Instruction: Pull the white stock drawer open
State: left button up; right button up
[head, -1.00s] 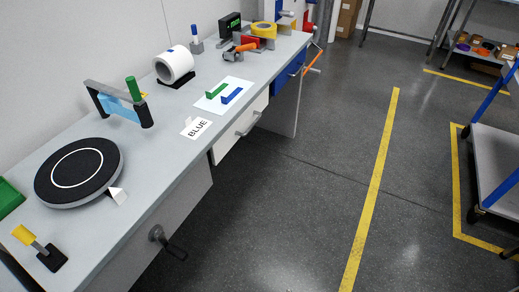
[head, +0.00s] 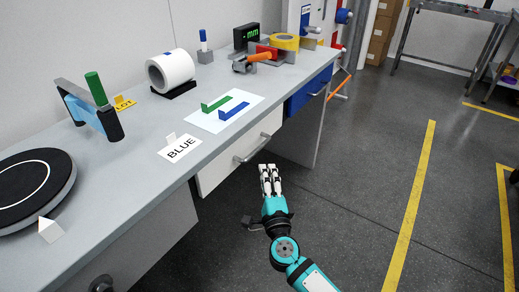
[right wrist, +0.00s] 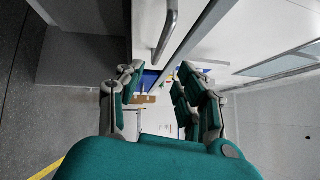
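The white stock drawer (head: 226,168) is under the front of the grey bench, and its front looks flush with the bench. Its grey bar handle (head: 253,149) runs along the front. In the right wrist view the handle (right wrist: 168,28) shows at the top, ahead of the fingers. My right gripper (head: 270,170) is in front of the drawer, a little below and right of the handle in the head view, and apart from it. In the right wrist view its fingers (right wrist: 158,88) are spread with nothing between them. My left gripper is not in view.
A blue drawer (head: 308,92) is further along the bench (head: 165,218). A card reading BLUE (head: 180,148) and a white sheet with green and blue pieces (head: 240,96) lie above the white drawer. Open floor (head: 365,155) lies to the right.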

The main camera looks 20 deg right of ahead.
aim_at(260, 146)
pick_arm(q)
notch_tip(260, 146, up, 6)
jog(key=b, duration=0.1)
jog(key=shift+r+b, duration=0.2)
jog(key=shift+b, duration=0.1)
pick_arm(e)
jog(key=shift+w+d+r, duration=0.25)
jog(key=shift+w, duration=1.6)
jog(key=shift+w+d+r, duration=0.25)
jog(key=shift+w+d, duration=0.05)
jog(key=shift+w, duration=1.6)
jog(key=shift+w+d+r, duration=0.25)
jog(key=shift+w, duration=1.6)
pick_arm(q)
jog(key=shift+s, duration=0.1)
pick_arm(e)
grip_shut()
jog(key=shift+f, duration=0.1)
